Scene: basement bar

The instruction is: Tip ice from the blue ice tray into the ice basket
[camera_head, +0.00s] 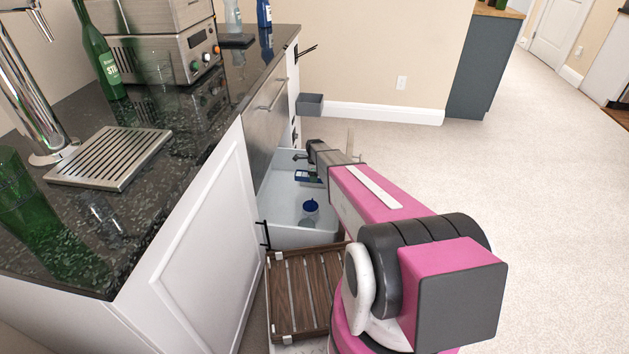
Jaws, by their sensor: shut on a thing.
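My gripper (303,160) reaches out at the end of my pink and grey arm, low beside the bar counter, over a white open-topped bin or drawer (268,208). It is shut. A small blue, partly dark piece (308,177), which looks like the blue ice tray, shows just below the jaws. The grip itself is too small to make out clearly. A round blue item (310,207) sits lower in the white bin. I cannot tell whether this white bin is the ice basket. No ice can be made out at this size, and my arm hides the bin's right side.
The dark counter (160,195) holds a drip tray (110,157), a tap, green bottles and a steel machine (165,45). A slatted wooden rack (300,292) lies nearer me. A grey box (310,105) juts out behind. The carpet (500,190) on the right is clear.

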